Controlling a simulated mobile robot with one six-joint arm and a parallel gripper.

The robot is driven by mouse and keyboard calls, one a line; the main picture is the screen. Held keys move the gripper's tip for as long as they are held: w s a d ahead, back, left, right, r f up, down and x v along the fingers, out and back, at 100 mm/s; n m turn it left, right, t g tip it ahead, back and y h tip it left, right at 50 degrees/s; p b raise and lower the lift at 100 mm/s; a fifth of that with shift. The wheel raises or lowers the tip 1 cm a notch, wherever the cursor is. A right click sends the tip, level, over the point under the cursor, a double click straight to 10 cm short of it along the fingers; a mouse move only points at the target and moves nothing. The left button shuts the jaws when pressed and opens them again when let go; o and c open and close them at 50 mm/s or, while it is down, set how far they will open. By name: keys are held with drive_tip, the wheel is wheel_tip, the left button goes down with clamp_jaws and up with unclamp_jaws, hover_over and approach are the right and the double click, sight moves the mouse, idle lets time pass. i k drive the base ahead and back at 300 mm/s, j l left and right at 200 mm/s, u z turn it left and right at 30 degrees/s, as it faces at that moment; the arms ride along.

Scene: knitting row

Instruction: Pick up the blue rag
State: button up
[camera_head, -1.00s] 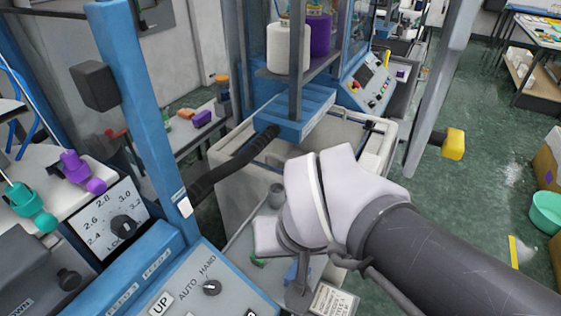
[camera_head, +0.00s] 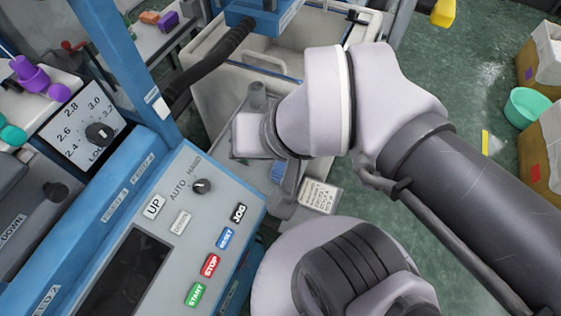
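A small blue patch (camera_head: 279,171) lies in a grey tray-like holder just below my arm's white joint in the head view. It may be the blue rag, but it is too small and too covered to be sure. My arm reaches in from the right and bends at large white joints above this spot. My gripper's fingers cannot be made out; the arm's own links hide that end.
A blue control panel (camera_head: 190,215) with buttons and a dark screen stands at the left. A pale bin (camera_head: 218,85) is behind my arm. A printed card (camera_head: 319,195) is beside the blue patch. A teal basin (camera_head: 527,108) and cardboard boxes (camera_head: 541,55) stand right; green floor between is open.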

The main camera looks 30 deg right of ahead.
sight(276, 173)
drive_tip(key=k+j+z, duration=0.15)
drive_tip(key=z, duration=0.2)
drive_tip(key=k+z, duration=0.15)
drive_tip(key=z, duration=0.2)
drive_tip(key=k+j+z, duration=0.1)
drive_tip(key=z, duration=0.25)
